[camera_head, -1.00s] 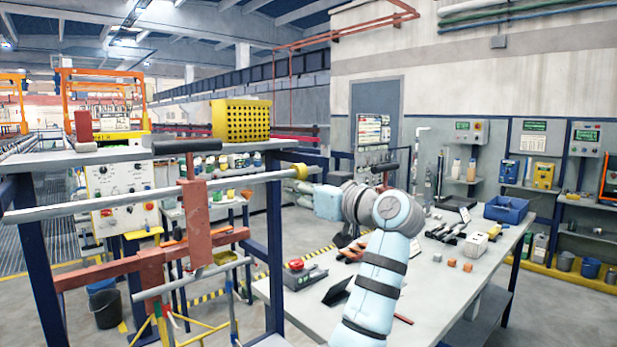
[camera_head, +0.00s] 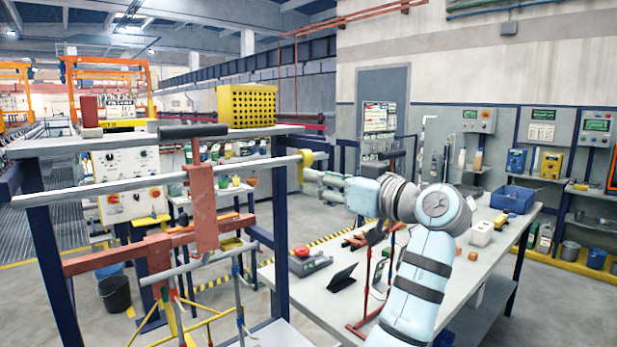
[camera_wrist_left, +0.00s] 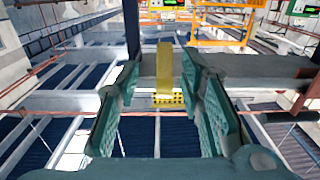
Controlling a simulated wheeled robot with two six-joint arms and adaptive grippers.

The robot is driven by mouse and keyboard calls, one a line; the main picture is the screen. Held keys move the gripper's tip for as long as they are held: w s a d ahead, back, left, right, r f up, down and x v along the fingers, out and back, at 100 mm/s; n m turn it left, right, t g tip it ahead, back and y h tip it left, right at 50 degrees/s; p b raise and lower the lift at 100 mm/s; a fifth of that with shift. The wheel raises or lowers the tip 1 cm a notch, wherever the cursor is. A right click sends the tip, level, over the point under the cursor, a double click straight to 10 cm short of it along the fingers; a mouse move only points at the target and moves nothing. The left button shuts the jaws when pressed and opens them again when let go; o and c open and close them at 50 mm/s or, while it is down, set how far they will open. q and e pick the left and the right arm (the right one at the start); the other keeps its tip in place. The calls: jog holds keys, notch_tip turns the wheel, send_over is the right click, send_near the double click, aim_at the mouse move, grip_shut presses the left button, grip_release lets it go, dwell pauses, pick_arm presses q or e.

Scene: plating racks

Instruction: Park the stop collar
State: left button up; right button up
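The stop collar looks to be the yellow ring (camera_head: 306,158) at the right end of the long silver rail (camera_head: 150,181) in the head view. In the left wrist view a yellow upright piece (camera_wrist_left: 165,68), likely the same collar, shows between the fingers with gaps on both sides. My left gripper (camera_head: 312,179) is open, its fingers pointing left just below and beside the collar. In the left wrist view its teal finger pads (camera_wrist_left: 162,88) stand apart. Whether they reach around the collar is unclear. My right gripper is in neither view.
A red hanger (camera_head: 203,210) hangs from the rail. A grey bench (camera_head: 320,300) with a red stand (camera_head: 365,325) lies below my arm.

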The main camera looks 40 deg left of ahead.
pick_arm(q)
jog(key=d, duration=0.6)
jog(key=shift+s+d, duration=0.25)
jog(key=shift+s, duration=0.2)
jog(key=shift+a, duration=0.1)
